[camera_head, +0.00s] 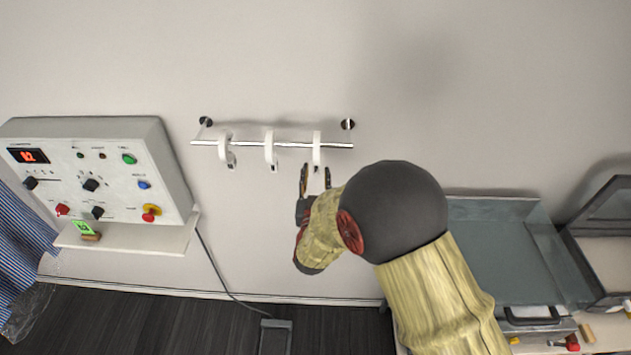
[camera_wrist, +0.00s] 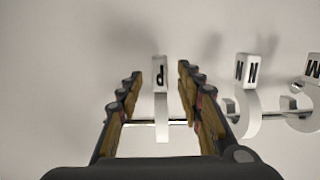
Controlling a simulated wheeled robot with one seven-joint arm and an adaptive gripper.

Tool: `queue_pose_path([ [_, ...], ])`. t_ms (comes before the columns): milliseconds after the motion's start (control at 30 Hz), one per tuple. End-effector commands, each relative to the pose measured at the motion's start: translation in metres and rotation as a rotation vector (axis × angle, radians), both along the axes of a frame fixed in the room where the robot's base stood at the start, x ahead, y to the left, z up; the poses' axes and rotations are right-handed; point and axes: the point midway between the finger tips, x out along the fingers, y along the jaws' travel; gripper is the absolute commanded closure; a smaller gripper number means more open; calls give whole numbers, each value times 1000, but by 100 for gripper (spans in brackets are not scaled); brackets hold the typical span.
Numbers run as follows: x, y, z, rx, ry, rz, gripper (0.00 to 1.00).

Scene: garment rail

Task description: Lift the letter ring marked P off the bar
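The white letter ring marked P (camera_wrist: 161,75) hangs on the metal bar (camera_wrist: 268,115). In the head view it is the rightmost ring (camera_head: 316,147) on the bar (camera_head: 295,144). My gripper (camera_head: 315,176) is at its lower end, with the fingers pointing up toward it. In the wrist view the gripper (camera_wrist: 160,90) is open, with one finger on each side of the P ring and a visible gap on both sides. In the head view the P letter is too small to read.
The ring marked N (camera_wrist: 246,80) hangs beside P, close to one finger in the wrist view. The ring marked M (camera_wrist: 309,85) is farther along. A control panel (camera_head: 110,150) is mounted at left. A grey tray (camera_head: 490,250) stands at lower right. Wall right of the bar is clear.

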Motion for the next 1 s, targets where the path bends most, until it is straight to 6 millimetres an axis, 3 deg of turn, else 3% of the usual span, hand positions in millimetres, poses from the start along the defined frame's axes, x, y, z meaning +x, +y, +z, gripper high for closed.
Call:
queue_pose_path([
  [500,43,-1,-2,0,0,0,64],
  [1000,53,-2,0,0,1,0,64],
])
